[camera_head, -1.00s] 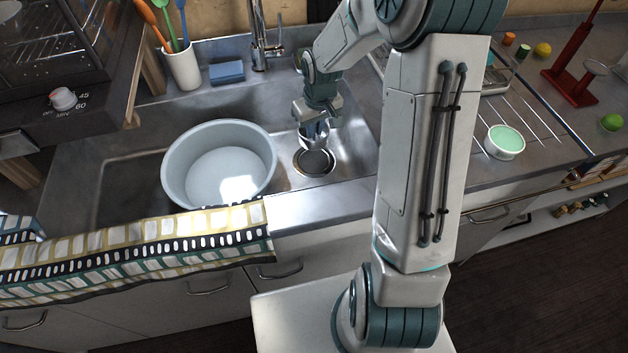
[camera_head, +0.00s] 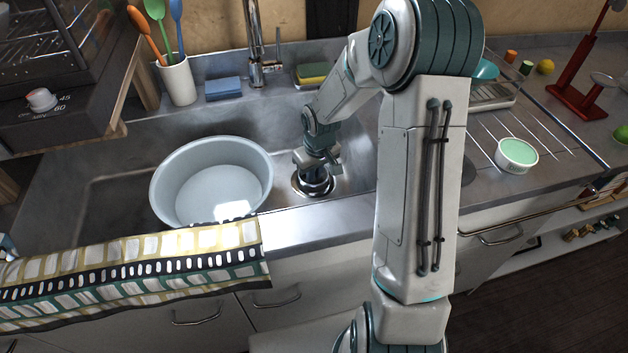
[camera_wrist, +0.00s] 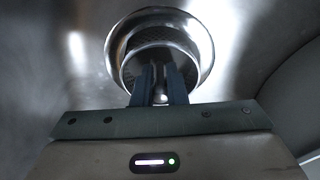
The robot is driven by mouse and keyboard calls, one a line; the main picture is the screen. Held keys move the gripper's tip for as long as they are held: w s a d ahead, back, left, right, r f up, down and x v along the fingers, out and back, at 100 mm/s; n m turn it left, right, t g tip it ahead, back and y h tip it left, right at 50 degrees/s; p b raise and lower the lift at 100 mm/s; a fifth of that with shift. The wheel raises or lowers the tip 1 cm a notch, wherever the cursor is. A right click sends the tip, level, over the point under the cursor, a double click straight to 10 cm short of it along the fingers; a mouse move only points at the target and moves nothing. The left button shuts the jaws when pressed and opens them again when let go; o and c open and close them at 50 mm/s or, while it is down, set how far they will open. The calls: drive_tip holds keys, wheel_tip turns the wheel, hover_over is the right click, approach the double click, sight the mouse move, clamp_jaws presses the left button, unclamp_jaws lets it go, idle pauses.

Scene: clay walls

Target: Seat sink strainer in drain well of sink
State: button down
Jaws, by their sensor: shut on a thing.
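The sink (camera_head: 110,165) has a drain well (camera_head: 297,187) on its right side, seen as a shiny round rim in the wrist view (camera_wrist: 205,38). My gripper (camera_wrist: 159,82) is shut on the metal sink strainer (camera_wrist: 158,52), with its fingers at the strainer's near side. The strainer's round rim shows inside the outline of the drain rim, a little toward the near side. I cannot tell whether it is down in the well or just above it. In the head view my gripper (camera_head: 317,172) is over the drain and hides much of the strainer.
A large grey basin (camera_head: 212,185) stands in the sink, left of the drain. A patterned towel (camera_head: 130,270) hangs over the front edge. The faucet (camera_head: 255,45), a blue sponge (camera_head: 224,88) and a yellow-green sponge (camera_head: 312,73) are behind. A green-topped bowl (camera_head: 517,155) sits at right.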

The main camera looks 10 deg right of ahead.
drive_tip(key=shift+f, duration=1.3)
drive_tip(key=shift+f+b, duration=0.2)
drive_tip(key=shift+b, duration=0.15)
drive_tip(key=c, duration=1.5)
unclamp_jaws()
drive_tip(key=shift+o, duration=0.2)
drive_tip(key=shift+r, duration=0.1)
